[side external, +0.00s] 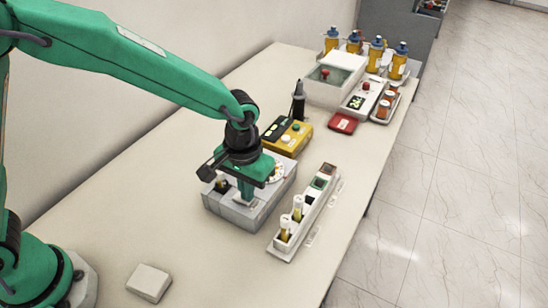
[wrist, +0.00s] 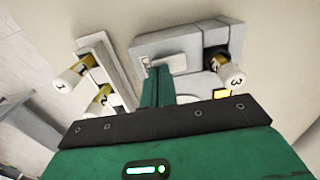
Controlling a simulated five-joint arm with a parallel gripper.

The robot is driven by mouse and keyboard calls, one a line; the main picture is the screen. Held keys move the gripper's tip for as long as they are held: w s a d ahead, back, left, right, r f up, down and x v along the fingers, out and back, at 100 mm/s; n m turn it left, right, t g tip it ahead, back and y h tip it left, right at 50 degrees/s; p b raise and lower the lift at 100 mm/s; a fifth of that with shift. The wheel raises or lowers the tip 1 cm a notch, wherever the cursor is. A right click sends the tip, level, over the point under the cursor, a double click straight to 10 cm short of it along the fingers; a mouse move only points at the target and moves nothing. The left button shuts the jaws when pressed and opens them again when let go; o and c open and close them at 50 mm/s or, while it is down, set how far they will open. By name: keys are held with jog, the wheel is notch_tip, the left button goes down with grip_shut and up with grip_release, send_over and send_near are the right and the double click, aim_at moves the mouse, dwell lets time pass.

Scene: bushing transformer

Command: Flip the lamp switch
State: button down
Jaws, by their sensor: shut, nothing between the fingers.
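A grey box (side external: 215,215) stands on the table under my gripper. My gripper (side external: 244,196) is shut and empty, pointing down at a pale flat plate on the front part of the box's top. In the wrist view my gripper's fingers (wrist: 158,72) end right beside that pale plate (wrist: 172,59); I cannot tell whether they touch it. The grey box (wrist: 180,42) also holds a white-capped bushing marked 3 (wrist: 231,76) in a dark socket. No part is clearly labelled as the lamp switch, and my gripper hides some of the box's top.
A white rack (side external: 298,222) with white-capped bushings stands to the right of the box. Behind are a yellow control box (side external: 277,138), a dark upright tool (side external: 298,102), a red block (side external: 342,123) and a white machine (side external: 330,82). A small white block (side external: 149,282) lies at the front.

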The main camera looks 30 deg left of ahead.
jog(key=shift+f, duration=0.25)
dwell(0.3)
jog(key=shift+r, duration=3.55)
jog(key=s+a+r+t, duration=0.2)
jog(key=s+a+r, duration=0.3)
jog(key=a+r, duration=0.6)
jog(key=s+a+t, duration=0.3)
jog(key=s+a, duration=0.6)
jog(key=a, duration=0.2)
jog(key=shift+s+a+t, duration=0.2)
jog(key=shift+s+t, duration=0.1)
jog(key=shift+s, duration=0.1)
